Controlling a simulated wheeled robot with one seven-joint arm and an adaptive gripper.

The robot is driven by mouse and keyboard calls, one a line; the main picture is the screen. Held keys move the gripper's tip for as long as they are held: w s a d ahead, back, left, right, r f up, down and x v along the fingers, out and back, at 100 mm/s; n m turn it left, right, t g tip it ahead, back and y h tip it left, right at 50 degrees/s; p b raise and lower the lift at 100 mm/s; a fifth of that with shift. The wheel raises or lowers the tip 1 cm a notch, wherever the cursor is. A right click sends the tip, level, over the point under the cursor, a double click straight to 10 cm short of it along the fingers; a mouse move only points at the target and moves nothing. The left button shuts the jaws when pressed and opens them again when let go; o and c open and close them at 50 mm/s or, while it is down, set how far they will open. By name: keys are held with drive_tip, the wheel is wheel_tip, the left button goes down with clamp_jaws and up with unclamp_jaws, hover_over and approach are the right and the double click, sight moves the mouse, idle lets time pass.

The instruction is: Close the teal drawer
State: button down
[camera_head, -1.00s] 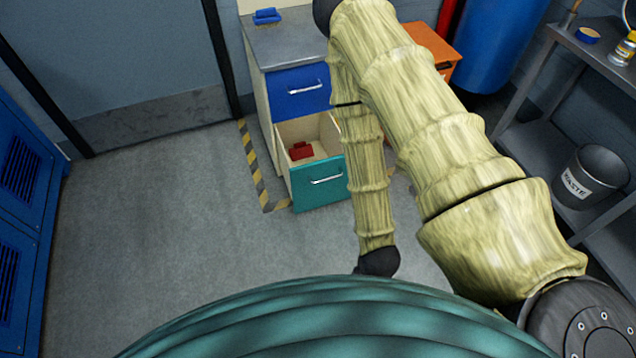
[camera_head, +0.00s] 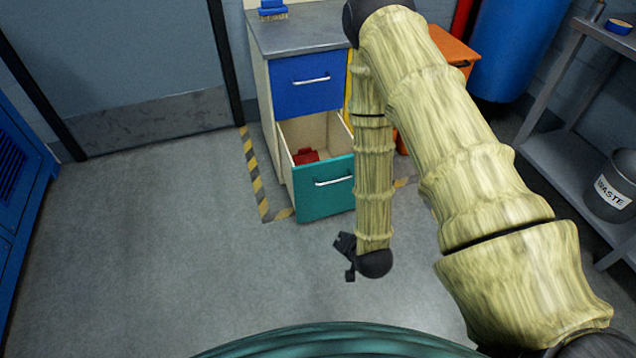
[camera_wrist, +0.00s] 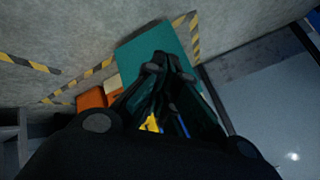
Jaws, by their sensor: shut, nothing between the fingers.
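The teal drawer (camera_head: 322,191) is the lower drawer of the cabinet and is pulled open. It has a pale handle bar (camera_head: 333,182) on its front. A red object (camera_head: 305,156) lies inside it. My gripper (camera_head: 345,256) hangs low in front of the drawer, apart from it, a little to the right of the drawer's middle. In the wrist view my gripper (camera_wrist: 165,62) has its fingers together and empty. A teal surface (camera_wrist: 140,50), apparently the drawer front, lies beyond the fingertips there.
The blue drawer (camera_head: 308,83) above is shut. A blue brush (camera_head: 272,10) stands on the grey cabinet top (camera_head: 300,35). Hazard tape (camera_head: 257,185) marks the floor around the cabinet. An orange cabinet (camera_head: 452,48) stands behind my arm. The floor at left is clear.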

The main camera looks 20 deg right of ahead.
drive_tip(key=w+d+f+m+t+b, duration=0.1)
drive_tip(key=w+f+m+t+b, duration=0.35)
drive_tip(key=w+b, duration=0.55)
drive_tip(key=m+t+b, duration=0.5)
drive_tip(key=b, duration=0.5)
approach(316, 166)
drive_tip(key=w+b, duration=0.6)
drive_tip(key=shift+w+a+b, duration=0.15)
drive_tip(key=shift+a+b, duration=0.05)
drive_tip(key=shift+b, duration=0.2)
drive_tip(key=shift+w+r, duration=0.15)
drive_tip(key=shift+w, duration=0.25)
drive_tip(key=shift+w, duration=0.1)
